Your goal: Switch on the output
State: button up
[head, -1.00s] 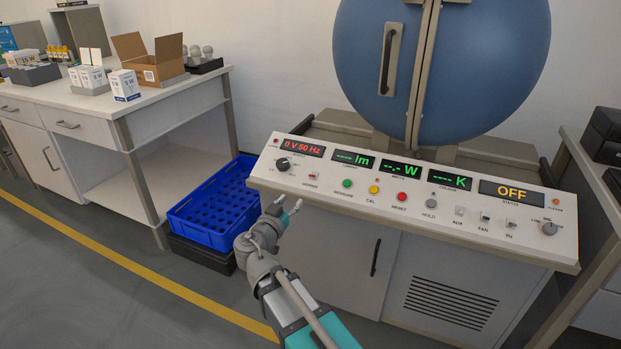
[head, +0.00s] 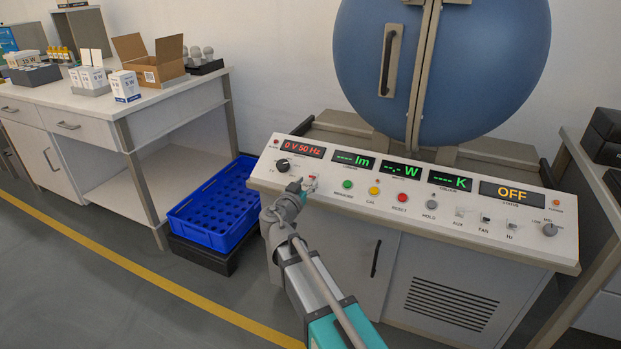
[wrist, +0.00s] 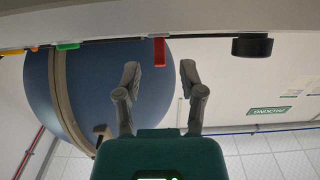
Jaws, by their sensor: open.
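The control panel (head: 400,203) has a small red output switch (head: 312,178) on its left part, under the red display (head: 303,148) that reads 0 V 50 Hz. The status display (head: 510,193) reads OFF. My gripper (head: 298,189) is at the panel's front left, close to the output switch and partly overlapping that area. In the wrist view my gripper (wrist: 160,78) is open and empty, and the red switch (wrist: 159,50) stands out just beyond and between the fingertips. I see a gap there, with no clear contact.
A black knob (head: 283,165) is left of the switch and a green button (head: 347,184) is right of it. Yellow and red buttons and several toggles continue rightward. A blue sphere (head: 440,70) rises behind. A blue crate (head: 212,212) is on the left.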

aim_at(311, 177)
jog(key=shift+x, duration=1.75)
grip_shut()
